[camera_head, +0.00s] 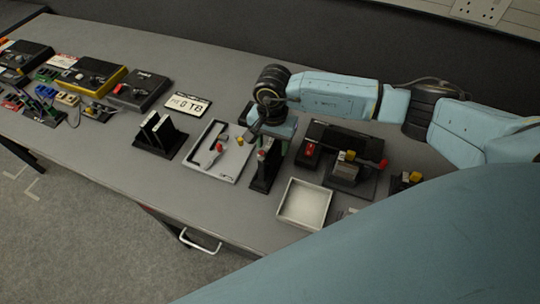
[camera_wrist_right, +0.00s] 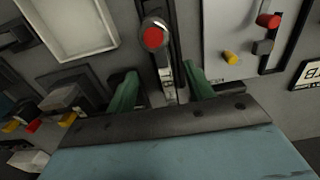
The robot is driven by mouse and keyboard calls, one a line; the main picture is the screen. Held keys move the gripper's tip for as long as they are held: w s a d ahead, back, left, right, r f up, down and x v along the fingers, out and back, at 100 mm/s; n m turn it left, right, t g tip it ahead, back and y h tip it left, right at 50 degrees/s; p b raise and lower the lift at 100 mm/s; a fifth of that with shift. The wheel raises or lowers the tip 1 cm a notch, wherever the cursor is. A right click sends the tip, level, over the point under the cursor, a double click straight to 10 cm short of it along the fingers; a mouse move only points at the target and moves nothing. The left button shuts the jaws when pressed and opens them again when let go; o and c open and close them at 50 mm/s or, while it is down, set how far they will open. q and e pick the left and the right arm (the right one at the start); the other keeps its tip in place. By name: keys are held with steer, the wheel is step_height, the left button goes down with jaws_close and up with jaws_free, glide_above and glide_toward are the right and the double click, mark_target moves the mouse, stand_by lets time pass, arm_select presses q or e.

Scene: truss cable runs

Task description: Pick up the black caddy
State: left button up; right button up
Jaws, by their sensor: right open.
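A narrow black holder (camera_head: 264,176), which looks like the black caddy, stands on the grey table right of the pale tray with tools. A red-topped piece (camera_wrist_right: 153,38) sits on it in the right wrist view. My right gripper (camera_head: 267,142) is over the holder, pointing down. In the right wrist view, its two green fingers (camera_wrist_right: 163,84) are apart, with the dark holder (camera_wrist_right: 178,50) and a metal strip between and beyond them. I cannot tell whether the fingers touch it. Its lower part is partly hidden in the wrist view. My left gripper is out of view.
A pale tray with tools (camera_head: 232,166) lies close to the left, and a black slotted stand (camera_head: 160,135) beyond it. An empty white tray (camera_head: 304,204) is in front. A black unit with red and yellow parts (camera_head: 346,172) stands to the right.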

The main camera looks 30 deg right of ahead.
mark_target(270, 154)
steer(key=shift+w+a+f, duration=0.1)
steer(key=shift+a+f, duration=0.05)
steer(key=shift+f, duration=0.65)
steer(key=shift+w+a+f, duration=0.1)
steer(key=shift+w+f, duration=0.1)
steer(key=shift+f, duration=1.6)
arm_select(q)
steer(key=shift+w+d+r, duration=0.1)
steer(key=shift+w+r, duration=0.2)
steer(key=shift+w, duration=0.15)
arm_select(e)
steer(key=shift+w, duration=0.1)
steer(key=c, duration=1)
